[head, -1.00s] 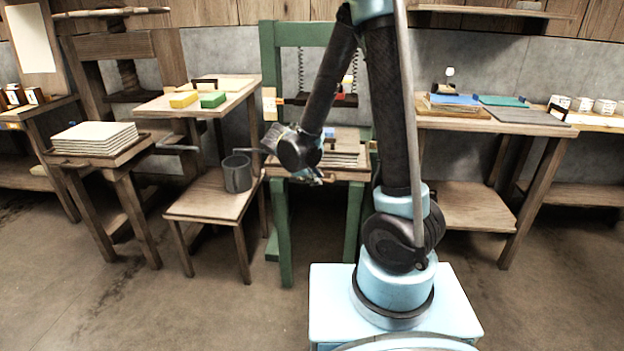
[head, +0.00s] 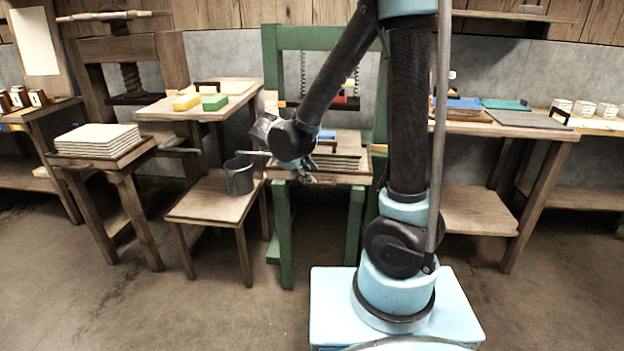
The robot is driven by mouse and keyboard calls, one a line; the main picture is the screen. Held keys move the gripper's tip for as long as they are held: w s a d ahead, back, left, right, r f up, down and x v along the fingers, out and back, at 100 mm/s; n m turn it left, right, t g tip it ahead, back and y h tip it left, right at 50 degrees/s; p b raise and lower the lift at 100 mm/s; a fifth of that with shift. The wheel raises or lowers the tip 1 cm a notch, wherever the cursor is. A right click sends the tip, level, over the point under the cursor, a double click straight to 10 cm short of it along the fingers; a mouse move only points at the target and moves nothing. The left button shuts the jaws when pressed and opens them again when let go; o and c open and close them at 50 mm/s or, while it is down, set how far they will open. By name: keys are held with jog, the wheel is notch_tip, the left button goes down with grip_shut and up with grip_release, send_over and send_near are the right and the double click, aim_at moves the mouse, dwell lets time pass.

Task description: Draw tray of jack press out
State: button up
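The jack press is a green upright frame (head: 270,95) at the middle of the head view. Its wooden tray (head: 350,179) sits low between the green posts and bears a stack of thin brown boards (head: 343,152). My gripper (head: 304,179) is at the front edge of the tray, left of its middle. The gripper is small, and the wrist partly covers it. I cannot tell whether the fingers are open or shut, or whether they touch the tray. My arm hides part of the press's right side.
A low stool (head: 200,207) with a grey metal mug (head: 239,178) stands close on the left. A stand with pale stacked sheets (head: 98,138) is farther left. A workbench (head: 480,127) is on the right. The floor in front of the press (head: 200,310) is clear.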

jog(key=v, duration=0.5)
jog(key=shift+a+r, duration=0.1)
jog(key=shift+r, duration=0.05)
jog(key=s+d+m+g+y, duration=0.2)
jog(key=s+d+m, duration=0.3)
jog(key=d, duration=0.6)
jog(key=s+d+m+g+y, duration=0.15)
jog(key=s+d+m, duration=0.3)
jog(key=d, duration=0.55)
jog(key=s+d+f+m+y, duration=0.2)
jog(key=s+m, duration=0.3)
jog(key=s, duration=0.4)
jog(key=shift+d+f+m, duration=0.35)
jog(key=shift+d+f, duration=0.25)
jog(key=shift+f, duration=0.15)
